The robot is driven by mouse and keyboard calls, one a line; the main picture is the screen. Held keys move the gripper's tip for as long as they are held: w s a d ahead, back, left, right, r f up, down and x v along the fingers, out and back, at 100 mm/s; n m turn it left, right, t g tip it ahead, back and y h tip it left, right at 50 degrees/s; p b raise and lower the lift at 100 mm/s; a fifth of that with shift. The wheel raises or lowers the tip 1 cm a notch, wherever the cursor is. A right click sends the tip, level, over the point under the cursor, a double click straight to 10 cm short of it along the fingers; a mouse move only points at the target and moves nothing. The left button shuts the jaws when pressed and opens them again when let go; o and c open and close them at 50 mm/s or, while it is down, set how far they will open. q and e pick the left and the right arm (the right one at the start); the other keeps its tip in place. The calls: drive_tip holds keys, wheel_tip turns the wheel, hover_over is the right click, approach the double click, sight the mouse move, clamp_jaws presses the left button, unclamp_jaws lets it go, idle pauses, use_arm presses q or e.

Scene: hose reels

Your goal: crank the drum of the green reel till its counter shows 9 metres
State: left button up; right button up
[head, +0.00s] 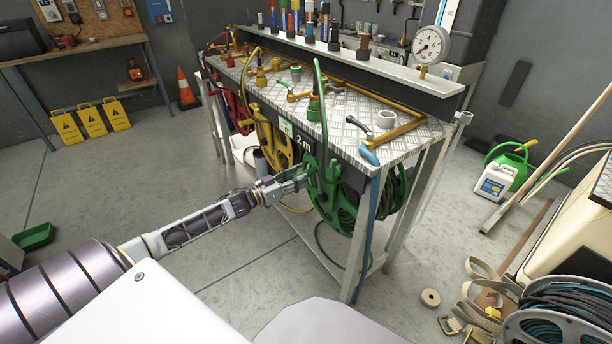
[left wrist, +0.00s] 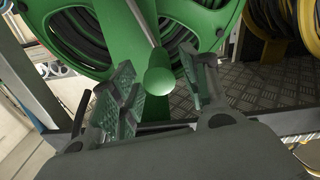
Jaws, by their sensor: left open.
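The green reel (head: 332,200) hangs under the front edge of a metal-topped bench. Its counter (head: 303,144) above it reads 2 m. In the left wrist view the green drum (left wrist: 75,30) fills the upper left, and its crank handle, a green knob (left wrist: 160,75) on a metal rod, stands between my fingers. My left gripper (head: 303,178) is at the reel's near side; in the left wrist view its open jaws (left wrist: 165,95) lie on both sides of the knob, with gaps showing. My right gripper is not in view.
A yellow reel (head: 272,145) and a red reel (head: 238,110) hang left of the green one. A pressure gauge (head: 431,45) stands above the bench. A bench leg (head: 366,240) is close on the right. Straps and a hose coil (head: 565,310) lie at lower right. Floor in front is clear.

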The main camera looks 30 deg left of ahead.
sight(315, 170)
use_arm(q)
drive_tip(key=shift+b+x, duration=0.6)
drive_tip(key=shift+x, duration=1.4)
drive_tip(key=shift+w+d, duration=0.1)
drive_tip(key=shift+w, duration=0.1)
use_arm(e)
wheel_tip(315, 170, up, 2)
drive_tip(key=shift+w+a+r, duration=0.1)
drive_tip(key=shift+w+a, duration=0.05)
use_arm(q)
clamp_jaws()
